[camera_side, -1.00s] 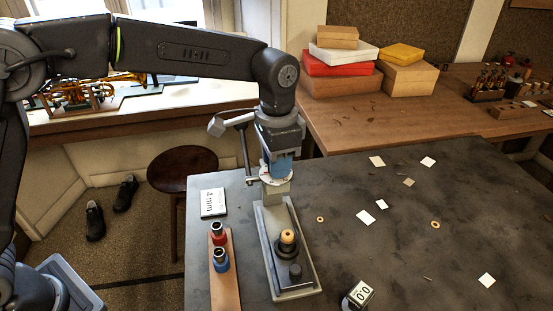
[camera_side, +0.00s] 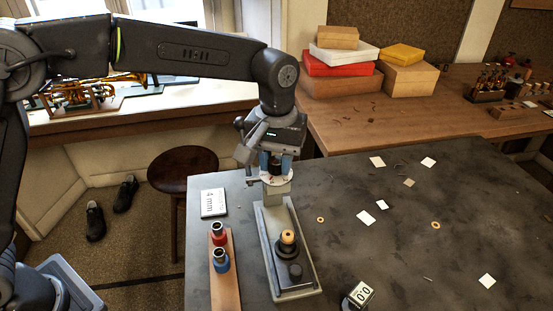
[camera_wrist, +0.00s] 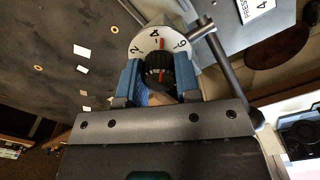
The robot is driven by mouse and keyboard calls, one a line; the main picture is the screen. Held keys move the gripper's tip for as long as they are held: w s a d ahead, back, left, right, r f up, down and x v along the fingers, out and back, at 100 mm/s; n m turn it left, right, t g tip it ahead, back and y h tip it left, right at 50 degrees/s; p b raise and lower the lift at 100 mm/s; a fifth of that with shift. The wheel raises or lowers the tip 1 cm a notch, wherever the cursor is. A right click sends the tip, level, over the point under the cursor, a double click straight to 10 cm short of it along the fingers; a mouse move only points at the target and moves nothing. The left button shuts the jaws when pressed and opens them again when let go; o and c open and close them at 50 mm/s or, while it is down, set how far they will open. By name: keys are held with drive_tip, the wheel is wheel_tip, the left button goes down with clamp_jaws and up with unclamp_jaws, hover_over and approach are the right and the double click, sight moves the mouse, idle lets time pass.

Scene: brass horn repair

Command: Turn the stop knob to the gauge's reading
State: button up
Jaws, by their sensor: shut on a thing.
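The stop knob (camera_wrist: 160,70) is black and ribbed, with a red line on it. It sits over a round white dial (camera_wrist: 143,46) marked 2, 4 and 6; a red mark on the dial side lies close to the 4. The dial also shows in the side view (camera_side: 266,179), at the far end of the grey press base (camera_side: 262,228). My gripper (camera_wrist: 158,82) is shut on the knob, with a blue finger on either side; it points down in the side view. A small display block (camera_side: 362,292), the likely gauge, appears to read 0.0.
A wooden strip (camera_side: 226,290) holds a red-banded and a blue-banded part. A tan ring sits on the press post (camera_side: 287,239). Paper scraps and small rings lie on the open bench to the right.

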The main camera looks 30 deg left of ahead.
drive_tip(key=n, duration=0.7)
drive_tip(key=shift+r, duration=0.1)
drive_tip(key=n, duration=0.3)
drive_tip(key=shift+a+n, duration=0.1)
drive_tip(key=shift+n, duration=2)
drive_tip(key=o, duration=0.9)
